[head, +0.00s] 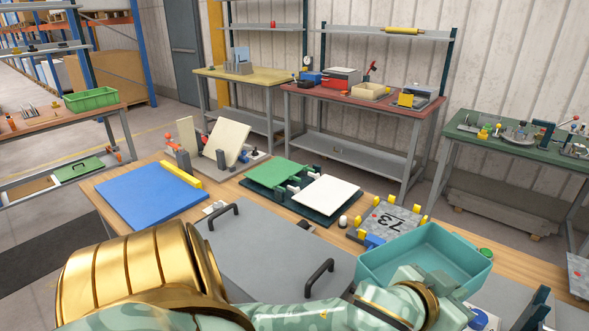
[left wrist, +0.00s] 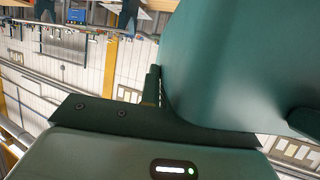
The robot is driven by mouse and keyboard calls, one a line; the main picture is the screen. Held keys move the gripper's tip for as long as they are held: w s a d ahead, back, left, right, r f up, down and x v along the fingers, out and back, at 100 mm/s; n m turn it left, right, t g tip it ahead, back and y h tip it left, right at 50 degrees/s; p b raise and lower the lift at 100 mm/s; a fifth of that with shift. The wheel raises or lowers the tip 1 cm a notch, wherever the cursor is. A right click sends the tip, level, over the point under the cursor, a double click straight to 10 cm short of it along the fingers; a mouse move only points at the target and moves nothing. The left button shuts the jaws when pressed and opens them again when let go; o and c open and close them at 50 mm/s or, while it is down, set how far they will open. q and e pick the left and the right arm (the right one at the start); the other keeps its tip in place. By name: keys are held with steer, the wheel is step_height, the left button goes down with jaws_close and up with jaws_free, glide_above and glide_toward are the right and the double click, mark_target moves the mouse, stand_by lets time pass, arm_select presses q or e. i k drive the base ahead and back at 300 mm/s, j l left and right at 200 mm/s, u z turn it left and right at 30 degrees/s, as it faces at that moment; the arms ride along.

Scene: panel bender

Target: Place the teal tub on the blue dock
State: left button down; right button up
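The teal tub (head: 430,250) is an open rectangular bin at the right front of the head view, looking empty inside and held above the bench. My left gripper (head: 418,282) is at the tub's near side and appears shut on its wall. In the left wrist view the tub's wall (left wrist: 235,60) fills the space between the dark fingers. The blue dock (head: 150,197) is a flat blue square on the wooden bench at the left, bare, with a yellow bar along its far right edge. The tub is well to the right of it. My right gripper is not identifiable.
A grey plate with two black handles (head: 265,255) lies between dock and tub. Behind it stand a fixture with cream panels (head: 230,143), a green-and-white panel fixture (head: 300,187) and a plate marked 73 (head: 388,220). A green crate (head: 91,99) sits on another bench.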

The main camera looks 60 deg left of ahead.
mark_target(150, 193)
steer(key=j+u, duration=0.25)
steer(key=u, duration=0.2)
steer(key=j+u, duration=0.25)
steer(key=u, duration=0.2)
steer(key=j+u, duration=0.1)
steer(key=j, duration=0.4)
steer(key=j+u, duration=0.1)
steer(key=j, duration=0.4)
steer(key=i+j+u, duration=0.1)
steer(key=j, duration=0.35)
steer(key=i+j+u, duration=0.1)
steer(key=j, duration=0.4)
steer(key=i+j+u, duration=0.1)
steer(key=j, duration=0.35)
